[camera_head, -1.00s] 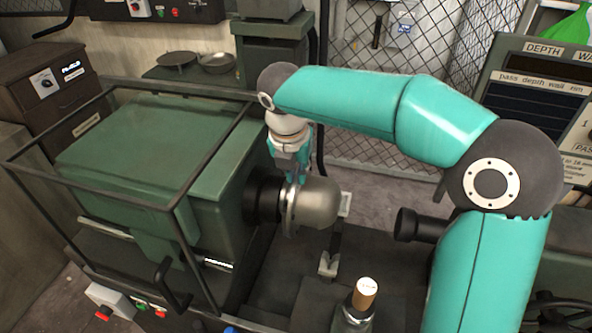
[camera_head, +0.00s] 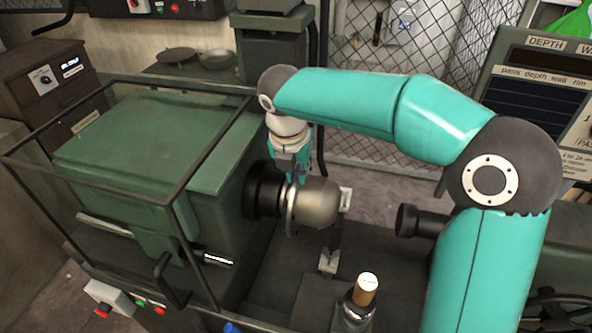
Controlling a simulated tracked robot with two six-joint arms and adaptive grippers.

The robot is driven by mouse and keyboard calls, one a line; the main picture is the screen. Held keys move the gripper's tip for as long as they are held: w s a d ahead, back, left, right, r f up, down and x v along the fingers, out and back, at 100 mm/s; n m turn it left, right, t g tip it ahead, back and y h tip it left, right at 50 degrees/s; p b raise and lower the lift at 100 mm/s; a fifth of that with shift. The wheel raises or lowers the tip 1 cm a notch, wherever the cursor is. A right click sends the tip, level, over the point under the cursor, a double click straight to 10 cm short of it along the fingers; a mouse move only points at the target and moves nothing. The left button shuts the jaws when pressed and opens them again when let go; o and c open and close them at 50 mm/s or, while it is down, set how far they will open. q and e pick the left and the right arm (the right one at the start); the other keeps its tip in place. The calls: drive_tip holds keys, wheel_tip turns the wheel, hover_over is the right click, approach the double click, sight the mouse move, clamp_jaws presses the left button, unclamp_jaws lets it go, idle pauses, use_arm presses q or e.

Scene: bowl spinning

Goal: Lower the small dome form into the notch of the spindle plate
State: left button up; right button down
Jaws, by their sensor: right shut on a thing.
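The small dome form (camera_head: 318,203) is a smooth grey metal dome, its rounded end to the right. My right gripper (camera_head: 292,180) reaches down from above and is shut at the dome's left rim. The pale spindle plate (camera_head: 291,212) stands upright at the dome's left side, in front of the black spindle (camera_head: 264,190). The dome looks very close to the plate. The gripper hides the top of the plate, so I cannot tell whether the dome sits in the notch. My left gripper is not in view.
The green headstock (camera_head: 150,150) stands left under a dark frame guard (camera_head: 186,100). A black tailstock end (camera_head: 412,222) points at the dome from the right. A bottle with a cork-coloured top (camera_head: 364,290) stands in front. A small bracket (camera_head: 330,258) is below the dome.

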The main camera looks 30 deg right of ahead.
idle(0.3)
drive_tip(key=c, duration=1.1)
unclamp_jaws()
drive_tip(key=shift+c, duration=0.2)
drive_tip(key=shift+f, duration=0.1)
drive_tip(key=v, duration=1.2)
